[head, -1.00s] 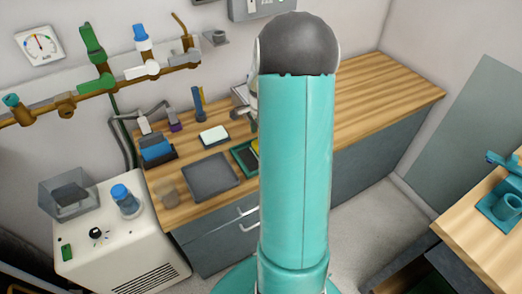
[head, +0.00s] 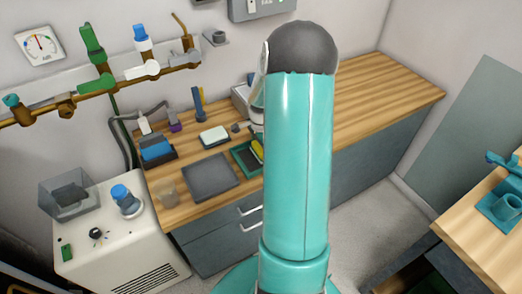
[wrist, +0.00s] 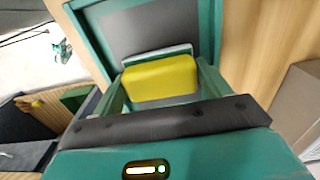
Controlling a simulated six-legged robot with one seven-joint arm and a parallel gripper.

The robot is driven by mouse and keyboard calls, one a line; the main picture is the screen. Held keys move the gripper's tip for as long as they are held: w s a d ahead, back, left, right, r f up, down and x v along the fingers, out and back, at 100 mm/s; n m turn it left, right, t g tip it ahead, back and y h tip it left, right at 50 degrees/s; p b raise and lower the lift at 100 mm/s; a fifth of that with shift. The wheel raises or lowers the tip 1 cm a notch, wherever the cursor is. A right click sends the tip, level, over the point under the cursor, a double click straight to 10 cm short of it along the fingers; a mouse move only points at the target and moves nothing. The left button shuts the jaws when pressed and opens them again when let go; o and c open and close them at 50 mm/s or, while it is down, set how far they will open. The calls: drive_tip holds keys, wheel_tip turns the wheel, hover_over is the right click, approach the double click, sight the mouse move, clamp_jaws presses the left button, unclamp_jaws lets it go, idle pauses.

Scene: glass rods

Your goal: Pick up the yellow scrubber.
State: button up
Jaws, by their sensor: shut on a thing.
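The yellow scrubber (wrist: 160,84) is a yellow block with a pale layer along its far edge. My gripper (wrist: 161,72) is shut on it, with one green finger at each side. A green-rimmed tray (wrist: 212,22) with a dark grey floor lies behind the scrubber in the wrist view. In the head view the scrubber (head: 257,149) shows as a small yellow strip over the tray (head: 241,157), partly hidden by my arm. My gripper is hidden behind the arm there. I cannot tell whether the scrubber is touching the tray floor.
The wooden counter (head: 365,92) is clear to the right. Left of the green tray are a grey tray (head: 209,177), a white block in a dark dish (head: 213,135), a blue item in a dark holder (head: 156,151) and a beaker (head: 168,194). A pale box (wrist: 303,105) stands close on the right.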

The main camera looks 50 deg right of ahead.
drive_tip(key=shift+r, duration=0.55)
wheel_tip(320, 180, up, 2)
drive_tip(key=shift+r, duration=0.2)
drive_tip(key=s+a+r, duration=0.9)
drive_tip(key=s, duration=0.1)
drive_tip(key=shift+s+r, duration=0.25)
drive_tip(key=shift+s, duration=0.1)
